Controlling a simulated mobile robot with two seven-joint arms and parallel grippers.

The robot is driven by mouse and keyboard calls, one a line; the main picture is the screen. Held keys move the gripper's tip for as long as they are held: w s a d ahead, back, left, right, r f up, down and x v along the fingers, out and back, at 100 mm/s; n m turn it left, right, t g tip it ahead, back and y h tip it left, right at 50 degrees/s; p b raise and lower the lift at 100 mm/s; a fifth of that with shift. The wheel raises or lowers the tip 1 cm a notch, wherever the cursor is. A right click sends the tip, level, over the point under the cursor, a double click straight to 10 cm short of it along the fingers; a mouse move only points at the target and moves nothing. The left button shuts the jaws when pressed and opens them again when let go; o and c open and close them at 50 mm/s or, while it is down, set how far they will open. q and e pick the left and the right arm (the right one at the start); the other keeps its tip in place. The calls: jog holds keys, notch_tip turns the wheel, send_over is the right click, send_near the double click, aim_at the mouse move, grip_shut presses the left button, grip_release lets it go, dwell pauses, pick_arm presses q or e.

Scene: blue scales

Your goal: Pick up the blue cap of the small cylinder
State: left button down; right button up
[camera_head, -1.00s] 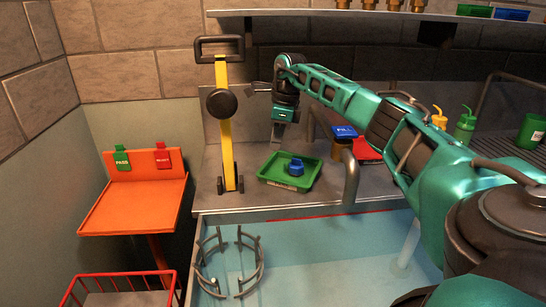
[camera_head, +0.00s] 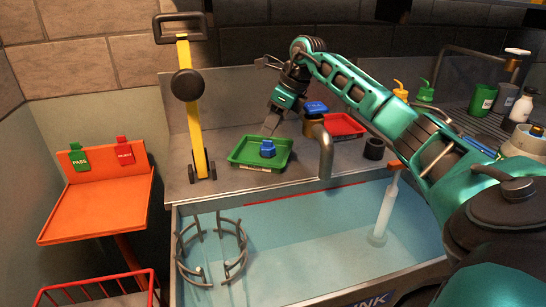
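A small blue cap-like piece (camera_head: 267,148) sits in the green tray (camera_head: 245,160) on the metal counter. Another blue lid (camera_head: 316,107) rests on top of a short brown cylinder (camera_head: 310,127) behind and to the right of the tray. I cannot tell from the picture which of these is the named cap. My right gripper (camera_head: 271,125) points down just above and behind the piece in the tray, apparently apart from it. Its fingers are too small to show whether they are open or shut. My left gripper is not in view.
A red tray (camera_head: 342,126) and a dark ring (camera_head: 374,148) lie to the right. The blue sink (camera_head: 300,240) is in front. An orange table (camera_head: 100,205) stands at the left.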

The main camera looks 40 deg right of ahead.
send_near(255, 159)
jog(key=a+f, duration=0.1)
jog(key=f, duration=0.1)
jog(key=a+f, duration=0.1)
jog(key=a, duration=0.1)
jog(key=a+f, duration=0.2)
jog(key=shift+s+a+f, duration=0.15)
jog(key=shift+s+f, duration=0.1)
jog(key=shift+f, duration=0.15)
grip_shut()
